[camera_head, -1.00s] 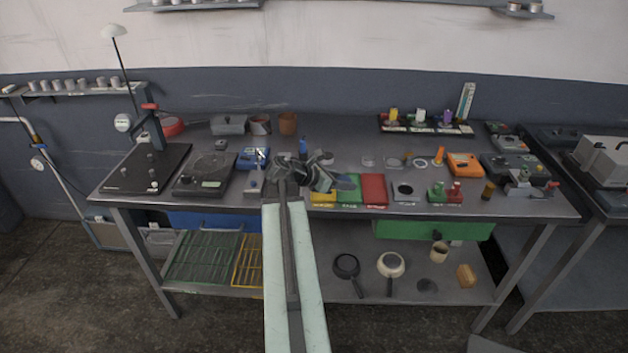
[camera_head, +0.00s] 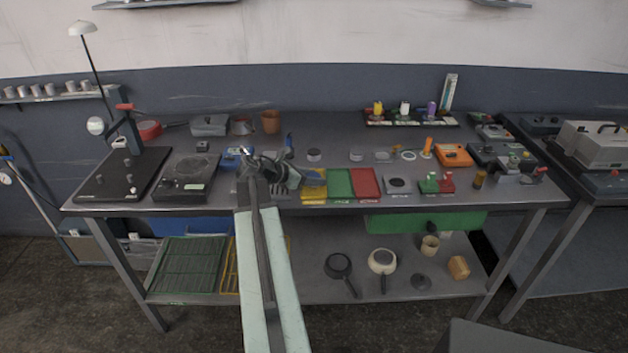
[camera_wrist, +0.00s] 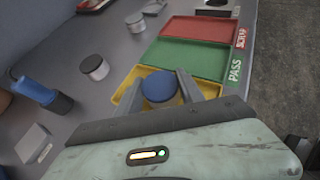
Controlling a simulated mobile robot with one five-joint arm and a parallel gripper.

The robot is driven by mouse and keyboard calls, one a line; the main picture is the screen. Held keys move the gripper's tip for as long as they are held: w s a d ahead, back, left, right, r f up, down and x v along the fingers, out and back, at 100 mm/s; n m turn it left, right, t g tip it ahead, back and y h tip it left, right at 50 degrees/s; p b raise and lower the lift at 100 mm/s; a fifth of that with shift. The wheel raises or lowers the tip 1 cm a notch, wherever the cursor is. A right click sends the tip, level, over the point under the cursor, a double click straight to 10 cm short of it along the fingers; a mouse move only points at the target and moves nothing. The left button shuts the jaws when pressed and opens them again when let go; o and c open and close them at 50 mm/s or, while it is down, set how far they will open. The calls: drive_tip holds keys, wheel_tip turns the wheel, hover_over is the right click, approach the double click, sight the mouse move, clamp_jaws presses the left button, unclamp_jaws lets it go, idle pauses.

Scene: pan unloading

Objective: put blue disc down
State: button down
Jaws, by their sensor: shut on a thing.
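The blue disc (camera_wrist: 159,87) is a round piece with a blue top. In the wrist view it sits between the two fingers of my gripper (camera_wrist: 158,80), which is shut on it. The disc is over the yellow tray (camera_wrist: 122,94); whether it touches the tray floor cannot be told. In the head view my gripper (camera_head: 300,178) is at the left edge of the yellow tray (camera_head: 314,192), and the disc is not clearly visible there.
A green tray (camera_wrist: 187,57) and a red tray (camera_wrist: 202,28) lie beside the yellow one. A grey cylinder (camera_wrist: 95,68) stands close by, near a blue-handled object (camera_wrist: 42,92). Two pans, one of them a dark pan (camera_head: 339,265), lie on the lower shelf.

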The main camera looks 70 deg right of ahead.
drive_tip(key=shift+f, duration=0.2)
drive_tip(key=c, duration=1)
unclamp_jaws()
drive_tip(key=shift+r, duration=0.1)
drive_tip(key=shift+r, duration=0.3)
drive_tip(key=p+v, duration=0.5)
drive_tip(key=v, duration=0.5)
drive_tip(key=shift+w+a+r+p, duration=0.2)
drive_tip(key=shift+w+a+p, duration=0.05)
drive_tip(key=shift+p, duration=0.05)
drive_tip(key=shift+w+a+r, duration=0.2)
drive_tip(key=shift+w+a, duration=0.1)
drive_tip(key=shift+a, duration=0.15)
drive_tip(key=shift+w+f, duration=0.1)
